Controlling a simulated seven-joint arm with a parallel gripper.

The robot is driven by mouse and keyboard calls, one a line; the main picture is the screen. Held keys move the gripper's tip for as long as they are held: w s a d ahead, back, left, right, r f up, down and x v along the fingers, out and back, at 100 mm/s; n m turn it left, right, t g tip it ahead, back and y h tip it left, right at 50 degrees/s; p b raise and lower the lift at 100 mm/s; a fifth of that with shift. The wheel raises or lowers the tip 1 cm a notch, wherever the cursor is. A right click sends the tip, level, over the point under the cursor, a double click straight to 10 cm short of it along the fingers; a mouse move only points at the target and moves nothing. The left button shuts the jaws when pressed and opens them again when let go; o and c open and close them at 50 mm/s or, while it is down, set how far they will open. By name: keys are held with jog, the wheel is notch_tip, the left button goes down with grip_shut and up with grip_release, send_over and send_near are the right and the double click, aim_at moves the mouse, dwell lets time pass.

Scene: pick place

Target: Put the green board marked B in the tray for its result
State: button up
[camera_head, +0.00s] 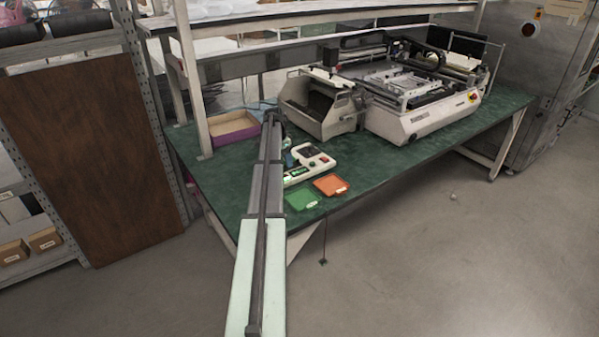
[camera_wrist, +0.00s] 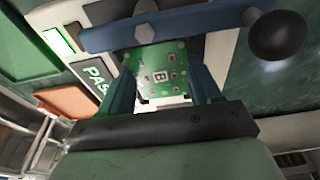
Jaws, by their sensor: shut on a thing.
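The green board marked B (camera_wrist: 161,60) sits between the fingers of my gripper (camera_wrist: 163,80) in the wrist view, its letter facing the camera. My gripper is shut on it. A blue bar with bolts (camera_wrist: 180,26) crosses just above the board; I cannot tell whether the board touches it. A green PASS label (camera_wrist: 98,78) and a lit green lamp (camera_wrist: 59,42) show on the tester (camera_head: 312,160). The green tray (camera_head: 301,198) and orange tray (camera_head: 331,184) lie in front of the tester. In the head view my arm hides the board and most of my gripper.
A black ball knob (camera_wrist: 279,35) stands close to the right of the blue bar. A beige machine (camera_head: 322,103) and a larger one (camera_head: 412,105) stand behind. A purple-edged box (camera_head: 233,127) is at the back left. The green bench top (camera_head: 400,158) is clear at right.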

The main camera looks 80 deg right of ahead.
jog(key=shift+c, duration=0.3)
jog(key=shift+r, duration=0.1)
jog(key=shift+r, duration=2.9)
